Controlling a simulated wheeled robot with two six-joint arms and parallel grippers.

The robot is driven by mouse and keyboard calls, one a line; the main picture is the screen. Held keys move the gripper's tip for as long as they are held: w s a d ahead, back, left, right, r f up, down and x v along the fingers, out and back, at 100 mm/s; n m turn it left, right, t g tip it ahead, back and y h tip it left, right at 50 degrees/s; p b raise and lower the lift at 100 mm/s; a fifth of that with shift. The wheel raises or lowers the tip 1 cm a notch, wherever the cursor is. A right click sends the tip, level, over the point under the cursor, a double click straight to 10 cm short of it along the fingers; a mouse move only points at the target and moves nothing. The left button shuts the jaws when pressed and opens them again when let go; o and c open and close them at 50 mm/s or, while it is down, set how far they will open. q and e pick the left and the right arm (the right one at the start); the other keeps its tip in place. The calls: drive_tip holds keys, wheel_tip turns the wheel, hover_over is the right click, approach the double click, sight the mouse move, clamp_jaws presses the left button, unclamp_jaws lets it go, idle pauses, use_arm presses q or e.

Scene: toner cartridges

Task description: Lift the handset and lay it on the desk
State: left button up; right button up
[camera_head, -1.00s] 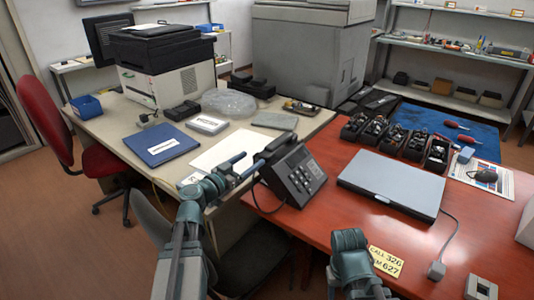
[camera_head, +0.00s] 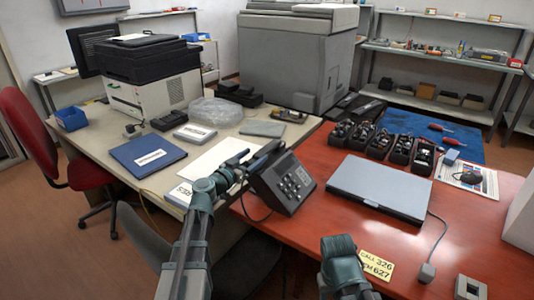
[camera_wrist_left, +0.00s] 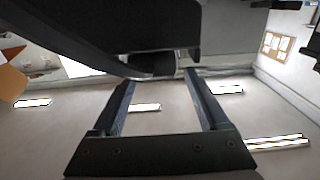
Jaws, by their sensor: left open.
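The dark desk phone (camera_head: 292,188) stands at the left edge of the red desk (camera_head: 330,232), its keypad face tilted. Its black handset (camera_head: 266,155) rests along the phone's far left side. My left gripper (camera_head: 246,163) is open at the handset's near end. In the left wrist view, the two fingers of my left gripper (camera_wrist_left: 160,82) stand apart, with the dark handset (camera_wrist_left: 85,35) across their tips. I cannot tell whether they touch it.
A closed grey laptop (camera_head: 380,185) lies right of the phone, with black trays (camera_head: 378,145) of parts behind. A white sheet (camera_head: 215,158) and blue binder (camera_head: 146,155) lie on the beige desk. Red desk surface is free in front of the laptop.

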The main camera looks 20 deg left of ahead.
sight(263, 151)
use_arm(q)
drive_tip(key=x, duration=0.5)
drive_tip(key=shift+d+f, duration=0.2)
drive_tip(key=shift+d, duration=0.05)
clamp_jaws()
